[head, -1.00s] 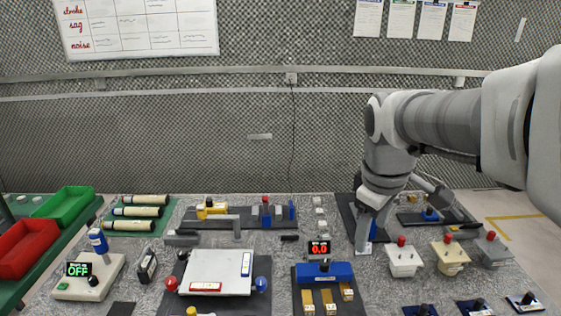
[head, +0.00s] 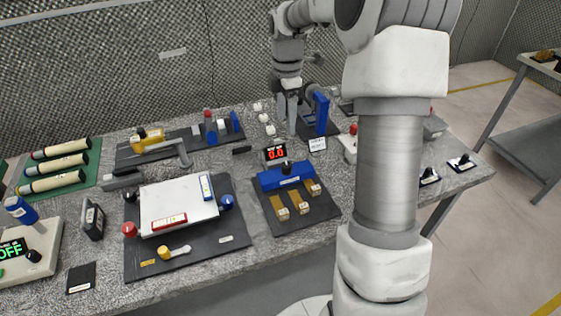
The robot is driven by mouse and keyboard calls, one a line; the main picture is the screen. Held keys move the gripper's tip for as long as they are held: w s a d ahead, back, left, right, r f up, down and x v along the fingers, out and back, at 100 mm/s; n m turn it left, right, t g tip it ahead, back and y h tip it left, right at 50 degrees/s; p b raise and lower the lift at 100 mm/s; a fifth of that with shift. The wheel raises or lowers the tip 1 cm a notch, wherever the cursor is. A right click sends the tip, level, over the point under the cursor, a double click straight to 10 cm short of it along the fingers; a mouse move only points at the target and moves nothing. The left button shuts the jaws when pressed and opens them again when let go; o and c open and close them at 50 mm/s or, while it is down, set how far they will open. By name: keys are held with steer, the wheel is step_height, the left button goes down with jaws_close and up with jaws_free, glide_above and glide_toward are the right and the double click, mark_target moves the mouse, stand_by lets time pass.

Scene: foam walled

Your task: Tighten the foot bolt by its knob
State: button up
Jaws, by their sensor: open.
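My gripper (head: 287,118) points down at the back of the bench, just left of a blue upright (head: 320,112) on a black base plate (head: 304,127). Its fingers look apart, with nothing visible between them. No foot bolt is labelled legibly, so I cannot tell which knob belongs to it. A white levelling plate (head: 178,204) on a dark mat has a red knob (head: 130,229) at its front left and a blue knob (head: 227,201) at its right. A yellow knob (head: 164,252) with a light lever lies in front of it.
A blue block with brass keys (head: 286,176) and a red 0.0 display (head: 275,154) stand mid-bench. A yellow clamp (head: 150,139) and three tubes (head: 57,163) are at the left. My arm hides part of the right bench. A grey cart (head: 530,130) stands beyond.

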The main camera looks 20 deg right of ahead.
mark_target(286, 165)
step_height(286, 165, down, 16)
steer(key=shift+f+b, duration=0.25)
steer(key=shift+b, duration=0.05)
steer(key=shift+c, duration=0.2)
jaws_close()
